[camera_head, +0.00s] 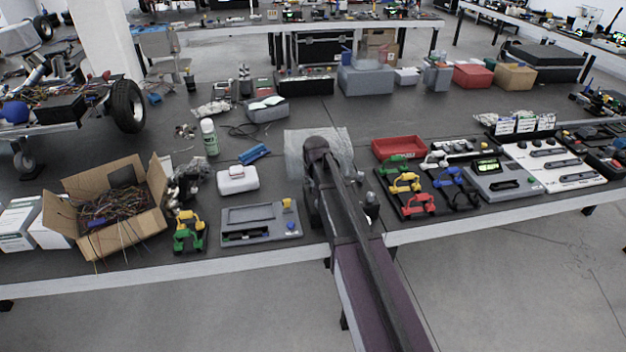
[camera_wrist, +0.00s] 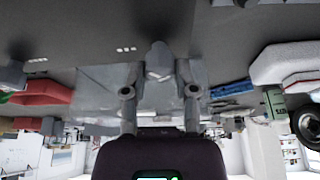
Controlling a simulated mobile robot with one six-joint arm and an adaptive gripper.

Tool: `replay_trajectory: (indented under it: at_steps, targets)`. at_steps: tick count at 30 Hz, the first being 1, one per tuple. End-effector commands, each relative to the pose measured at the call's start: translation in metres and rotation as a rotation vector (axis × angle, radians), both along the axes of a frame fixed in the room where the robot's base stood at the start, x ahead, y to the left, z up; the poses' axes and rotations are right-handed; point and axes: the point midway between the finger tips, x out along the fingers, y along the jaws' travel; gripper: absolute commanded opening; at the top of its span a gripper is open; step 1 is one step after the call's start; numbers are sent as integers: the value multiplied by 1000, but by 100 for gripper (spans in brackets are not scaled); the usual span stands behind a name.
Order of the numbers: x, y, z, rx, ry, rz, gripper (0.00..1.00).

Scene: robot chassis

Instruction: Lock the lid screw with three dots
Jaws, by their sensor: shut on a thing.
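In the wrist view, my gripper (camera_wrist: 159,74) has its two grey fingers closed in on a small grey knob-like piece (camera_wrist: 159,57), which looks like a screw head. A row of small white dots (camera_wrist: 126,49) marks the dark grey surface to the left of it. More white marks (camera_wrist: 38,60) lie further left. The dots are too small to count surely, so I cannot tell which mark belongs to the held piece. In the head view my arm hides the gripper and most of what it holds.
In the head view, a grey device (camera_head: 262,237) with a yellow and a blue knob lies left of my arm. A black tray (camera_head: 459,206) of coloured clips and a red bin (camera_head: 398,148) stand right. A clear plastic sheet (camera_head: 340,143) lies behind. Bare dark table shows further back.

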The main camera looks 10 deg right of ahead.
Motion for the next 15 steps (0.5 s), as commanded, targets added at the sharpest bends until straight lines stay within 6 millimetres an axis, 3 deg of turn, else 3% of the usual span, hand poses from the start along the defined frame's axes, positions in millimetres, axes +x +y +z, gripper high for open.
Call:
replay_trajectory:
  at_steps: [15]
  targets:
    - [1, 1, 0, -2, 1, -454, 0]
